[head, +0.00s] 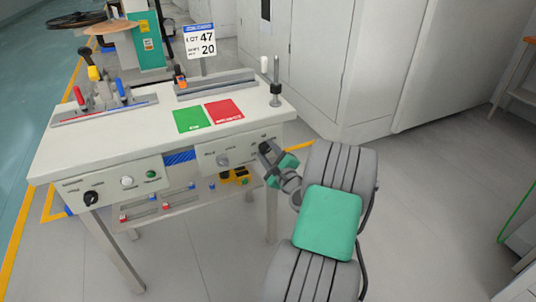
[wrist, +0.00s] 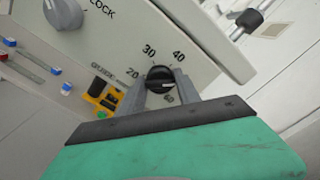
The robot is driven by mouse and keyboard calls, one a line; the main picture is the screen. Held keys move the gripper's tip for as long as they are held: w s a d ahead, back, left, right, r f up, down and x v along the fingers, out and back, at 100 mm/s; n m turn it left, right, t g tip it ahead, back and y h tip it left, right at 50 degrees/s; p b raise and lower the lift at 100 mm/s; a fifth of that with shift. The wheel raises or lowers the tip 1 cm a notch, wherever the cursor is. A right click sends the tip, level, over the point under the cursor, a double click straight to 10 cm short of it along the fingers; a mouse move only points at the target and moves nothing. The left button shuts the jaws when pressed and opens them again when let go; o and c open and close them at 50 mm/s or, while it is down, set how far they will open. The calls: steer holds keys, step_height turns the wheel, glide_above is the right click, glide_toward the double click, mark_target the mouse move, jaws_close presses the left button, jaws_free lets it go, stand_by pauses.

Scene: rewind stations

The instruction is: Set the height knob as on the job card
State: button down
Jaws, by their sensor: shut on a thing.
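The job card (head: 200,40) stands on a post at the back of the bench and reads LOT 47, with a smaller second line ending in 20. The black height knob (wrist: 160,73) sits on the bench's front panel, inside a printed scale showing 20, 30, 40 and a partly covered number. My gripper (wrist: 161,86) has one finger on each side of the knob and is shut on it. The knob's pointer setting is too small to read surely. In the head view my gripper (head: 267,157) is at the panel's right end and hides the knob.
A grey LOCK knob (wrist: 63,14) is left of the height knob; the panel's edge and a dark-ended rod (wrist: 248,20) are to the right. Below are a yellow-and-black tool (wrist: 103,95) and several small blocks. Green (head: 192,120) and red (head: 224,111) mats lie on the bench top.

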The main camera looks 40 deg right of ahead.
steer(key=n+b, duration=0.1)
steer(key=n, duration=0.1)
steer(key=n+b, duration=0.1)
steer(key=n, duration=0.1)
steer(key=shift+f+n, duration=0.2)
steer(key=shift+n, duration=0.1)
steer(key=n+b, duration=0.3)
steer(key=n, duration=0.1)
steer(key=n+b, duration=0.4)
steer(key=n, duration=0.1)
steer(key=shift+f+b, duration=0.15)
steer(key=shift+b, duration=0.15)
steer(key=n+b, duration=0.4)
steer(key=shift+n, duration=0.3)
steer(key=n+b, duration=0.2)
steer(key=shift+n, duration=0.3)
steer(key=n, duration=0.4)
steer(key=shift+r+n, duration=0.25)
steer(key=shift+n, duration=0.05)
steer(key=n, duration=0.4)
steer(key=shift+n, duration=1.8)
